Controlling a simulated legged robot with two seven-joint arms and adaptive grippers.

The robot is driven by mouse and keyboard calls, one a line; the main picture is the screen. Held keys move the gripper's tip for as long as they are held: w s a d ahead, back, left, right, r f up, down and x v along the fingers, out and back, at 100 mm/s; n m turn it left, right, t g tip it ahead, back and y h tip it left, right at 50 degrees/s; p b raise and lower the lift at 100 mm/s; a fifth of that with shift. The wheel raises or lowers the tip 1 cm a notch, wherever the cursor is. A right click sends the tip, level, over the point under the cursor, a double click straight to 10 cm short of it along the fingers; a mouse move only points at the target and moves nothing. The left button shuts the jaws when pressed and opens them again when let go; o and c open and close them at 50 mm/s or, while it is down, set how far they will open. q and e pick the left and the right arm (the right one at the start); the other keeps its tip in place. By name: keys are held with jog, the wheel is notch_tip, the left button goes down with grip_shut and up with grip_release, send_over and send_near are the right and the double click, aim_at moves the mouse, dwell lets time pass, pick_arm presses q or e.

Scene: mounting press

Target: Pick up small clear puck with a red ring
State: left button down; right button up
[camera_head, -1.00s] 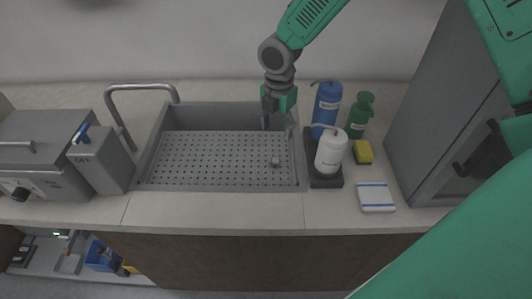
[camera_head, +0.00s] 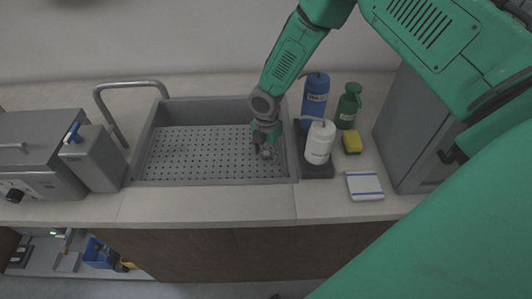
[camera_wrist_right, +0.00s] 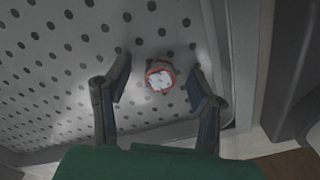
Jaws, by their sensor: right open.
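The small clear puck with a red ring (camera_wrist_right: 160,76) lies on the perforated floor of the sink near its right side. In the head view the puck (camera_head: 266,154) is small and sits at the tips of my right gripper (camera_head: 262,148). In the right wrist view my right gripper (camera_wrist_right: 160,98) is open, with one finger on each side of the puck and a gap to both fingers. The puck is slightly beyond the fingertips or between them; I cannot tell the exact height. My left gripper is not in view.
The sink (camera_head: 205,182) has raised walls, with its right wall close to my gripper. A blue bottle (camera_head: 315,95), a white bottle (camera_head: 320,143) and a green bottle (camera_head: 348,106) stand right of it. A yellow sponge (camera_head: 352,143) and a white cloth (camera_head: 364,186) lie farther right. A faucet (camera_head: 128,85) arches at left.

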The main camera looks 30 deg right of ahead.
jog(key=shift+d+f, duration=0.1)
jog(key=shift+f, duration=0.05)
jog(key=c, duration=0.7)
jog(key=shift+a, duration=0.3)
jog(key=c, duration=0.3)
